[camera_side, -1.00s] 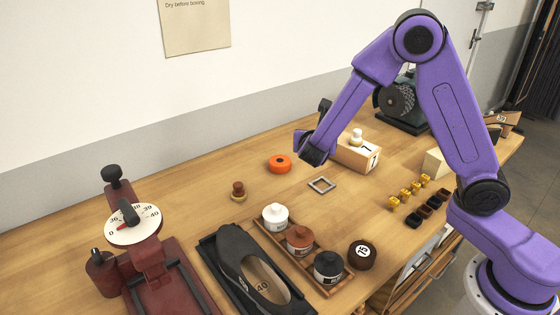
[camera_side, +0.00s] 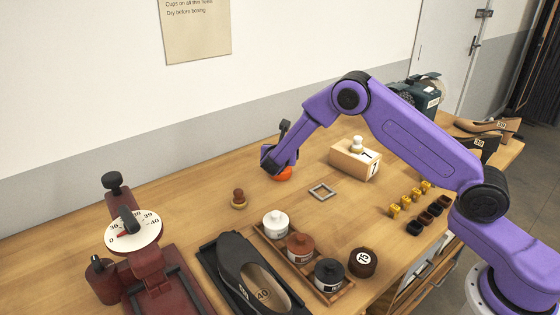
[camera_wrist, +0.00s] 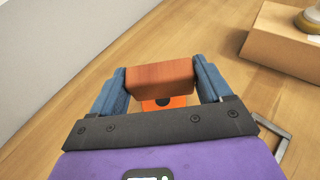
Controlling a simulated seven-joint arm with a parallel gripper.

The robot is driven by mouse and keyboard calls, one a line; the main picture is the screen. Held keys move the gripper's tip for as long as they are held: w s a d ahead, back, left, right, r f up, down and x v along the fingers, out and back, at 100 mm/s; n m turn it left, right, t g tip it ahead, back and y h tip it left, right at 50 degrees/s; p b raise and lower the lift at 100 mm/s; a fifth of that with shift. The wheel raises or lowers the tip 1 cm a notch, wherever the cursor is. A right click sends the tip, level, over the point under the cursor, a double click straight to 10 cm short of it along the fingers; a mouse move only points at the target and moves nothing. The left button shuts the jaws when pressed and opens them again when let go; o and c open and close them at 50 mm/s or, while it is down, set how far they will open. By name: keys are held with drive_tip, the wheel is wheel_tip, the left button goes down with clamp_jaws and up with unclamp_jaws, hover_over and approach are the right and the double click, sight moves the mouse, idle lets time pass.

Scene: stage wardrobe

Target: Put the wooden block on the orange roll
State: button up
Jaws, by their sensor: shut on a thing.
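In the wrist view, my gripper (camera_wrist: 160,85) is shut on the wooden block (camera_wrist: 160,75), a reddish-brown piece gripped between the two blue fingers. The orange roll (camera_wrist: 168,102), with a dark hole in its middle, shows just below the block, partly hidden by it. In the side view, my gripper (camera_side: 275,165) is at the roll (camera_side: 284,174) and covers much of it. The block is hidden there. I cannot tell whether the block touches the roll.
A wooden box marked 7 (camera_side: 355,159) stands right of the roll, with a white-topped piece on it. A grey square frame (camera_side: 321,192) lies in front. A small brown knob (camera_side: 238,199) stands to the left. A jar tray (camera_side: 337,291) and black shoe (camera_side: 248,270) are nearer.

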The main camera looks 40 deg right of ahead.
drive_tip(key=shift+w+f, duration=0.35)
drive_tip(key=shift+f, duration=0.05)
drive_tip(key=shift+w+f, duration=0.15)
drive_tip(key=shift+f, duration=1.55)
drive_tip(key=shift+f, duration=0.1)
drive_tip(key=o, duration=1)
drive_tip(key=shift+c, duration=0.2)
drive_tip(key=shift+a+r, duration=0.2)
drive_tip(key=shift+a, duration=0.05)
drive_tip(key=v, duration=1.1)
drive_tip(key=shift+s, duration=0.35)
drive_tip(key=shift+a+r, duration=0.1)
drive_tip(key=shift+r, duration=0.1)
